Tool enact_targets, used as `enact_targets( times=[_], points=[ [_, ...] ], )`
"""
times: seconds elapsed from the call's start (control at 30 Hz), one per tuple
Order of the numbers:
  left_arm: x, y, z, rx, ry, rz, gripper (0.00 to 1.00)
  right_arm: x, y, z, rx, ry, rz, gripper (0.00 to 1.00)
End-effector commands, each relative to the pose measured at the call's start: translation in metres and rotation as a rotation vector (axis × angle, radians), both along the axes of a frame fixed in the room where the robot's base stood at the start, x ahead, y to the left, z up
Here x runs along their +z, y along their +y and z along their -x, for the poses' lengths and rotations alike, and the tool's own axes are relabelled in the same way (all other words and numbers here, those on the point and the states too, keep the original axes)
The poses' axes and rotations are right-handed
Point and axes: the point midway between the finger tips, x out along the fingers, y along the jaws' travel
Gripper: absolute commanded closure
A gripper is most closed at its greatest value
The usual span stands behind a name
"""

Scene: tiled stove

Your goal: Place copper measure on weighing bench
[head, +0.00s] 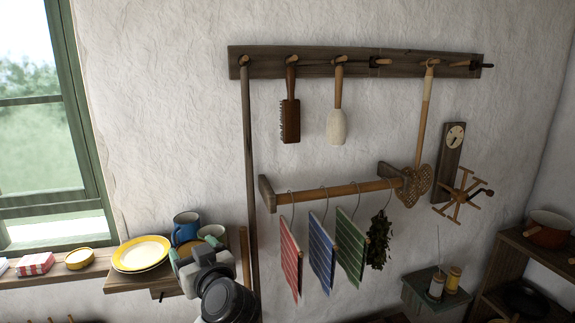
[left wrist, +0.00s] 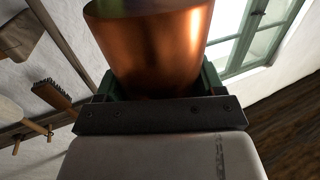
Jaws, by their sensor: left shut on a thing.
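The copper measure (left wrist: 150,45), a smooth shiny copper cylinder, fills the top middle of the left wrist view. My left gripper (left wrist: 152,88) is shut on it, with a green finger on either side. In the head view my left gripper (head: 196,252) is at the lower left, in front of the plates and mugs. I cannot pick out a weighing bench in either view. My right gripper is not in view.
Yellow-rimmed plates (head: 141,254), a blue mug (head: 185,227) and a pale cup (head: 212,231) are close to my left gripper. A towel rail (head: 340,192) with cloths and a peg rack (head: 315,63) with brushes are on the wall. A small shelf (head: 420,297) holds spools.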

Motion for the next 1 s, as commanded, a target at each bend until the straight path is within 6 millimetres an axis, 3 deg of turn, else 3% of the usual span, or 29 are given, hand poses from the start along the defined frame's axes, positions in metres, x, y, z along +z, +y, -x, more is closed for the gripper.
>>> enact_targets(
  times=[0.27,0.47,0.7,0.83,1.0],
  points=[
    [-0.050,0.016,0.024,-0.055,0.002,-0.003,0.63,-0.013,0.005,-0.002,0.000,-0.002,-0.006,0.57],
    [-0.098,0.026,0.055,-0.137,0.007,-0.004,0.63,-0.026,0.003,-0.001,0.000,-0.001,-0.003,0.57],
    [-0.172,0.028,0.126,-0.357,0.012,-0.007,0.63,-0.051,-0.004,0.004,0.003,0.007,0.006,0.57],
    [-0.198,0.020,0.165,-0.487,0.011,-0.006,0.63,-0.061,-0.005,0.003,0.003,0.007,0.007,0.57],
    [-0.214,0.011,0.199,-0.604,0.008,-0.003,0.63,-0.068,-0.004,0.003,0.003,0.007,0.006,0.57]
  ],
)
